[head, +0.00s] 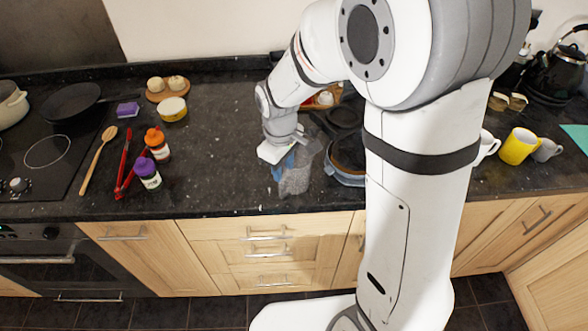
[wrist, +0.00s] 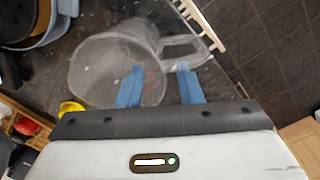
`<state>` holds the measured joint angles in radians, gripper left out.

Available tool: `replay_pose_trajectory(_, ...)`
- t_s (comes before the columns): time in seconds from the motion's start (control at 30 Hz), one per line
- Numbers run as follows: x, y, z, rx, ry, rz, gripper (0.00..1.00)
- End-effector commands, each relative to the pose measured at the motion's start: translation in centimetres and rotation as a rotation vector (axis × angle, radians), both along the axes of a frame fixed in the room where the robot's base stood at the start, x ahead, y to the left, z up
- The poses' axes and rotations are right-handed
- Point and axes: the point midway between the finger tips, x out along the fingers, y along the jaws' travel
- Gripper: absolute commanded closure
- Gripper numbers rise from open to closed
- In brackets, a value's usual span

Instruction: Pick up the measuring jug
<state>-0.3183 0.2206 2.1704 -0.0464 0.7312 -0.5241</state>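The clear measuring jug (head: 297,180) stands on the dark counter near its front edge, partly hidden by my gripper in the head view. In the wrist view the jug (wrist: 95,70) shows its round open mouth at left and its handle (wrist: 182,47) at upper right. My gripper (head: 284,163) points down over the jug. Its two blue fingers (wrist: 160,70) are apart in the wrist view, one overlapping the jug's body and the other near the handle. I cannot tell whether either finger touches the jug.
A blue-sided pan (head: 346,178) stands just right of the jug, partly behind my arm. A purple-capped jar (head: 148,175), an orange-capped jar (head: 157,146) and red tongs (head: 124,165) are at left. A yellow mug (head: 518,146) is at right. The counter between jars and jug is clear.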

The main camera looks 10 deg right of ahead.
Motion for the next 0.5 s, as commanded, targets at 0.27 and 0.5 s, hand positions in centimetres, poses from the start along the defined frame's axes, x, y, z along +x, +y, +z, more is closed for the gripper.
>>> replay_pose_trajectory(0.27,-0.6,-0.5,-3.8,-0.001,0.003,0.001,0.67)
replay_pose_trajectory(0.5,-0.6,-0.5,-4.3,-0.001,0.001,0.001,0.67)
